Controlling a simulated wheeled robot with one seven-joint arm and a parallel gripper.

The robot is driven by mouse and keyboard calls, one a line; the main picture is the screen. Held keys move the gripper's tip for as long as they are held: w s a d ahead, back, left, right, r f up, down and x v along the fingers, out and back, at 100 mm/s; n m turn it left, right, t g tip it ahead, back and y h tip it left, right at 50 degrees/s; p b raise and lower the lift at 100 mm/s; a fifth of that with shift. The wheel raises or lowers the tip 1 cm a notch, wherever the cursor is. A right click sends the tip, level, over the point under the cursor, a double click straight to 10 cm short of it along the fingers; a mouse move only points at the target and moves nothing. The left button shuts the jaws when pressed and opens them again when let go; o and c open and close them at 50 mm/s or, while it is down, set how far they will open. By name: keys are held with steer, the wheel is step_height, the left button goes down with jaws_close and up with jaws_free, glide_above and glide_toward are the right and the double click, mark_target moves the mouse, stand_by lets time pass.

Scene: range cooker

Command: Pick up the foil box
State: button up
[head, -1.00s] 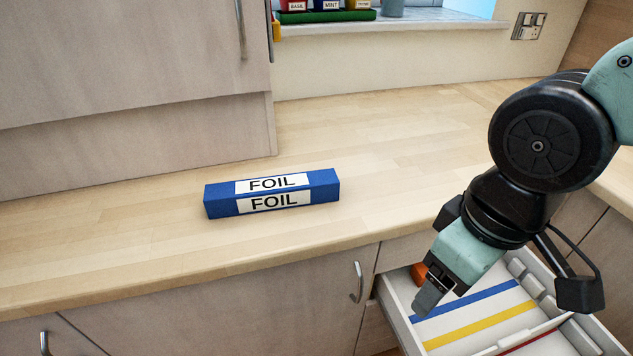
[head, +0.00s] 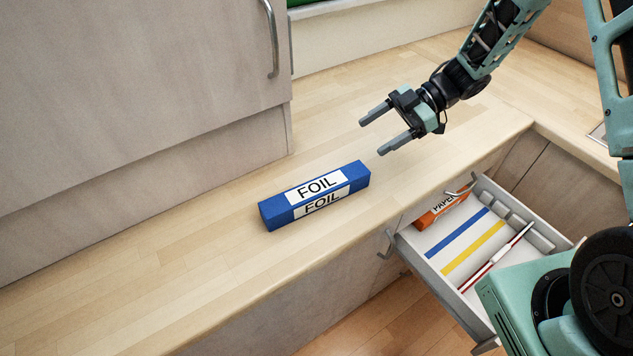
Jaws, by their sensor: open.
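The foil box (head: 318,188) is a long blue box with white FOIL labels. It lies on the wooden worktop in the middle of the head view, its long side slanting up to the right. My gripper (head: 370,137) is open and empty. Its two grey fingers are spread apart and point left, above the worktop and just beyond the right end of the box. The gripper does not touch the box.
An open drawer (head: 404,240) below the worktop, at the right, holds an orange box (head: 436,212) and blue, yellow and red strips. A wall cupboard (head: 140,90) overhangs the worktop at the left. The worktop (head: 140,262) left of the box is clear.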

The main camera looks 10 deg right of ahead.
steer(key=s+d+g, duration=0.1)
steer(key=p, duration=0.5)
glide_toward(318, 186)
steer(key=x, duration=0.2)
steer(key=shift+s+a+r, duration=0.1)
steer(key=shift+a, duration=0.35)
steer(key=shift+n, duration=0.3)
steer(key=p+x, duration=0.3)
steer(key=x, duration=0.2)
steer(key=shift+f, duration=0.3)
steer(key=shift+s+a+f, duration=0.1)
steer(key=shift+a+f, duration=0.2)
steer(key=c, duration=1.2)
